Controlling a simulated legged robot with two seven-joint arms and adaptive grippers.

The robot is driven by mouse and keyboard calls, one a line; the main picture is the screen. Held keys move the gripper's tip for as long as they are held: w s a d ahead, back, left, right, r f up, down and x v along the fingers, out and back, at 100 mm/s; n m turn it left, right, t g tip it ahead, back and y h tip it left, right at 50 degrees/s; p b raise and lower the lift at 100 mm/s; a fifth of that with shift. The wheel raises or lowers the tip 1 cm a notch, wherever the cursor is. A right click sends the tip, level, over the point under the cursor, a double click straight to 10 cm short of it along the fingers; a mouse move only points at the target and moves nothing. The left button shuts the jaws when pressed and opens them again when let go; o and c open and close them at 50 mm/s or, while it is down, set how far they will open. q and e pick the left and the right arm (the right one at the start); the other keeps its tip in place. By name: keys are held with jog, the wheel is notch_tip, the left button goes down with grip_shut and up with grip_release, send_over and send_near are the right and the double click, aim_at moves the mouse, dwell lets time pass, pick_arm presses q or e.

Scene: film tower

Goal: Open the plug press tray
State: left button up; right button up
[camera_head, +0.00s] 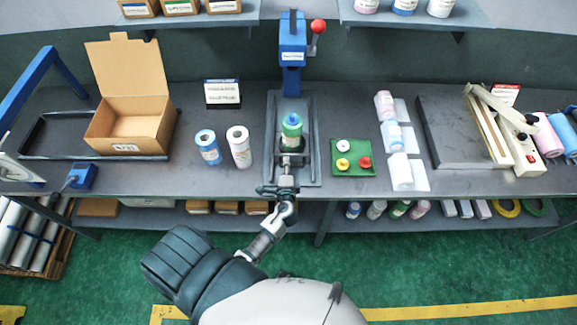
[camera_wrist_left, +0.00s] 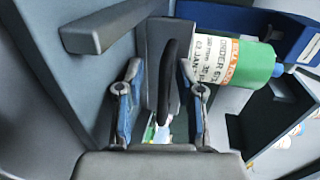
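The plug press (camera_head: 292,55) is blue with a red-knobbed lever and stands at the back middle of the bench. Its grey tray (camera_head: 309,165) lies below it. A roll with a green band and blue plug (camera_head: 291,128) stands upright on the tray; its printed label shows in the left wrist view (camera_wrist_left: 225,60). My left gripper (camera_head: 287,178) is at the tray's front. In the left wrist view, its two fingers (camera_wrist_left: 163,95) are apart, with a dark handle bar (camera_wrist_left: 169,75) between them and a gap on each side. My right gripper is not in view.
Two upright rolls, blue (camera_head: 208,147) and white (camera_head: 239,147), stand left of the press. A green plate with coloured plugs (camera_head: 346,171) lies close to its right. An open carton (camera_head: 128,122) is further left, and a sealer (camera_head: 503,120) is at right.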

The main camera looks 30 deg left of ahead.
pick_arm(q)
jog(key=v, duration=1.1)
jog(key=shift+s, duration=0.4)
jog(key=shift+d+r, duration=0.1)
jog(key=shift+d, duration=0.05)
